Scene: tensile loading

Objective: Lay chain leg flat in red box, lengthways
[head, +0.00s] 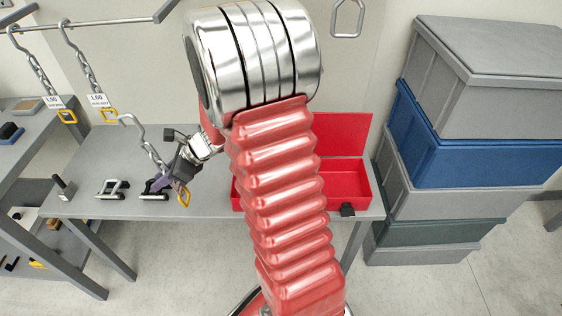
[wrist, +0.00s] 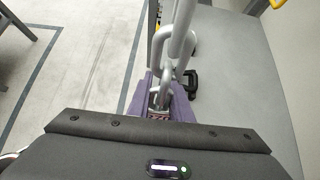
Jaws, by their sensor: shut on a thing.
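My gripper (head: 172,178), with purple fingers, is shut on a grey steel chain leg (head: 147,150) over the left part of the bench. The chain slants from a curved end at upper left down to the gripper, and a yellow link (head: 184,198) shows just below the fingers. In the wrist view, the chain leg (wrist: 181,35) runs away from between the purple fingers (wrist: 160,100). The red box (head: 350,193) is open on the bench, right of the gripper, with its lid raised at the back. My arm hides its middle.
Two tagged chains (head: 88,62) hang from a rail at upper left. Two black and grey shackles (head: 112,189) and a small dark stand (head: 63,187) are on the grey bench (head: 100,208). Stacked crates (head: 450,150) stand at right. Bench surface between the gripper and box looks clear.

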